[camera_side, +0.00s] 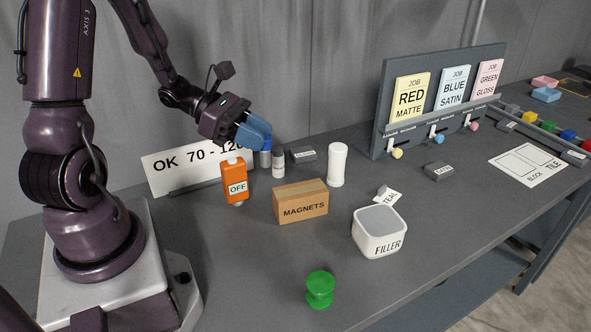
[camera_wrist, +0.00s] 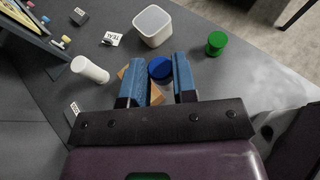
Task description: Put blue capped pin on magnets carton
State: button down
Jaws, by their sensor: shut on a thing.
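My gripper (camera_side: 258,140) has blue fingers and is shut on the blue capped pin (camera_side: 265,158), upright behind the orange OFF device. The pin's lower end is partly hidden in the side view, so I cannot tell whether it touches the table. In the wrist view the round blue cap (camera_wrist: 160,68) shows between the fingertips of my gripper (camera_wrist: 167,75). The brown magnets carton (camera_side: 301,204) stands on the table in front and to the right of the pin. In the wrist view it (camera_wrist: 124,72) is mostly hidden by a finger.
A white FILLER tub (camera_side: 379,235) and green spool (camera_side: 320,289) are nearer the front. The carton's top looks clear.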

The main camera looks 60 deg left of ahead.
jog(key=shift+w+a+f, duration=0.45)
jog(key=shift+w+f, duration=1.05)
jog(key=shift+f, duration=0.3)
jog(key=shift+w+a+f, duration=0.4)
jog(key=shift+w+f, duration=1.05)
jog(key=shift+f, duration=0.4)
jog(key=shift+w+a+f, duration=0.45)
jog(key=shift+w+f, duration=1.05)
jog(key=shift+f, duration=0.3)
jog(key=shift+f, duration=0.15)
jog(key=c, duration=0.9)
grip_release()
